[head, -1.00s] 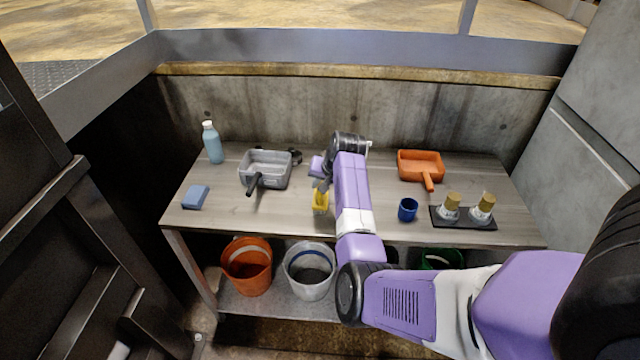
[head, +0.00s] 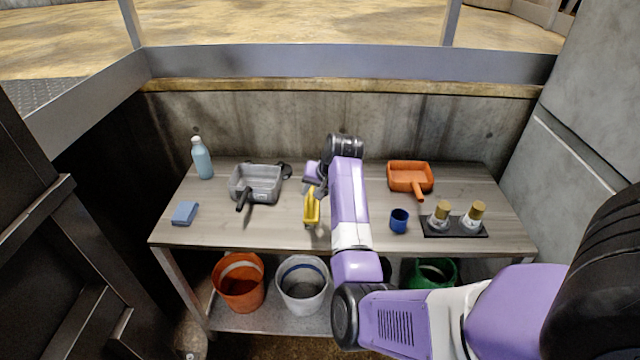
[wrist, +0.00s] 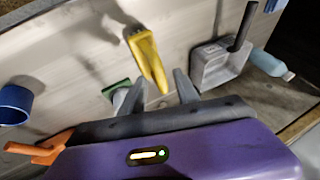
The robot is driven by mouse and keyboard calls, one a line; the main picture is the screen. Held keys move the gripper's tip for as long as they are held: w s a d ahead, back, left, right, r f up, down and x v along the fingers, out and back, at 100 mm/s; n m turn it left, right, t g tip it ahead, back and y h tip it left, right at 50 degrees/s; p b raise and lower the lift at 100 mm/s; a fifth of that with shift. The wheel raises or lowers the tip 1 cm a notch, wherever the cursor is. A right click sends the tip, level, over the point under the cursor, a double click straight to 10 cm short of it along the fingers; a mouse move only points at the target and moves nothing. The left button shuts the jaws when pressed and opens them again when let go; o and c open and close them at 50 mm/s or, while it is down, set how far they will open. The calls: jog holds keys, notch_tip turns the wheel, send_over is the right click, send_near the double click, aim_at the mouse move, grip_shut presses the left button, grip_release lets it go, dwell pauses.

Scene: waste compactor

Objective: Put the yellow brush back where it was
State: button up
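The yellow brush (head: 311,208) is at the middle of the table, just in front of my gripper (head: 318,191) in the head view. In the wrist view the yellow brush (wrist: 147,55) has its wide end away from me and its narrow end reaching between my fingers. My gripper (wrist: 160,80) is open, with one finger on each side of that narrow end and gaps showing. I cannot tell whether the brush touches the table.
A grey dustpan (head: 257,183) lies left of the brush, with a blue sponge (head: 184,213) and bottle (head: 202,160) farther left. An orange dustpan (head: 409,177), blue cup (head: 399,221) and black tray (head: 428,228) are right. A green item (wrist: 116,86) is near one finger.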

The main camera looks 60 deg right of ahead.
jog(key=v, duration=0.7)
jog(key=s+a+f+n+h, duration=0.3)
jog(key=a+f, duration=0.3)
jog(key=f, duration=0.2)
jog(key=s+a+f+n+t, duration=0.1)
jog(key=s+a+n+t, duration=0.15)
jog(key=a, duration=0.45)
jog(key=s+a+f+n+t, duration=0.2)
jog(key=s+a+n, duration=0.1)
jog(key=a, duration=0.4)
jog(key=s+a+r+n+t+y, duration=0.2)
jog(key=s+a+r, duration=0.5)
jog(key=a, duration=0.4)
jog(key=s+a+r+n+t+y, duration=0.3)
jog(key=s+a+r, duration=0.4)
jog(key=a, duration=0.5)
jog(key=shift+s+r+n+y, duration=0.4)
jog(key=shift+s+y, duration=0.2)
jog(key=shift+s, duration=0.45)
jog(key=shift+a, duration=0.1)
notch_tip(320, 180, down, 3)
jog(key=b, duration=0.3)
jog(key=shift+r, duration=0.15)
